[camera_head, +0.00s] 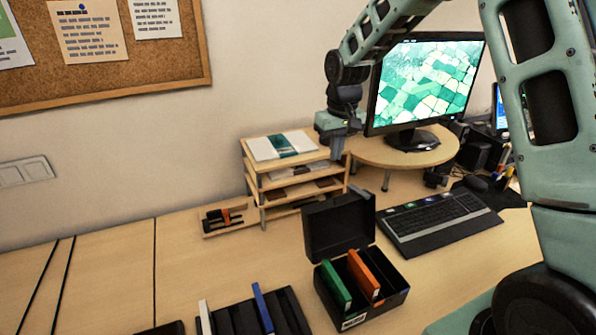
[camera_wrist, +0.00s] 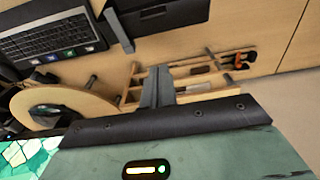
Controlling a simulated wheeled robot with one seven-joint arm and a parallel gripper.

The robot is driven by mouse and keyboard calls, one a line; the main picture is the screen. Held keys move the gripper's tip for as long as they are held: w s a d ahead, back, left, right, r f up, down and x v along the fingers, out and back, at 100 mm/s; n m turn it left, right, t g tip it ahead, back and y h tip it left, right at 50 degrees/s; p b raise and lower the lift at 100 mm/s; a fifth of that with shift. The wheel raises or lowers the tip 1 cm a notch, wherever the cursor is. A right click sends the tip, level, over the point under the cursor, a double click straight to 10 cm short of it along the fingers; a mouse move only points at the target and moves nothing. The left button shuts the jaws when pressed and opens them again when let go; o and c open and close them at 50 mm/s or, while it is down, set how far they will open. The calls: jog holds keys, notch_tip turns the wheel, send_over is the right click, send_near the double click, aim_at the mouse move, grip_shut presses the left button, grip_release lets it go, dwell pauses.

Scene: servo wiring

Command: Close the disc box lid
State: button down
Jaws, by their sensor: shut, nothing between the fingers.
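The black disc box (camera_head: 391,295) stands on the desk with its lid (camera_head: 338,226) raised upright at the back. A green case (camera_head: 336,287) and an orange case (camera_head: 364,273) stand inside it. In the wrist view part of the black box or its lid (camera_wrist: 165,14) shows at the top edge. My gripper (camera_head: 339,157) hangs above and behind the lid, in front of the wooden shelf unit, apart from the box. In the wrist view my gripper's fingers (camera_wrist: 158,75) are together and empty.
A wooden shelf unit (camera_head: 258,185) stands behind the box. A keyboard (camera_head: 437,220) lies to the right, with a monitor (camera_head: 427,82) on a round stand (camera_head: 405,152) behind it. A black rack (camera_head: 240,316) with upright cases is at front left. The left desk (camera_head: 115,265) is mostly clear.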

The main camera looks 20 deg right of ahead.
jog(key=f+p, duration=0.1)
jog(key=f, duration=0.2)
jog(key=s+f+p, duration=0.1)
jog(key=f+p, duration=0.1)
jog(key=s+f+p, duration=0.1)
jog(key=f, duration=0.2)
jog(key=shift+f+p, duration=0.3)
jog(key=shift+f, duration=0.05)
jog(key=shift+s, duration=0.45)
jog(key=shift+f, duration=0.1)
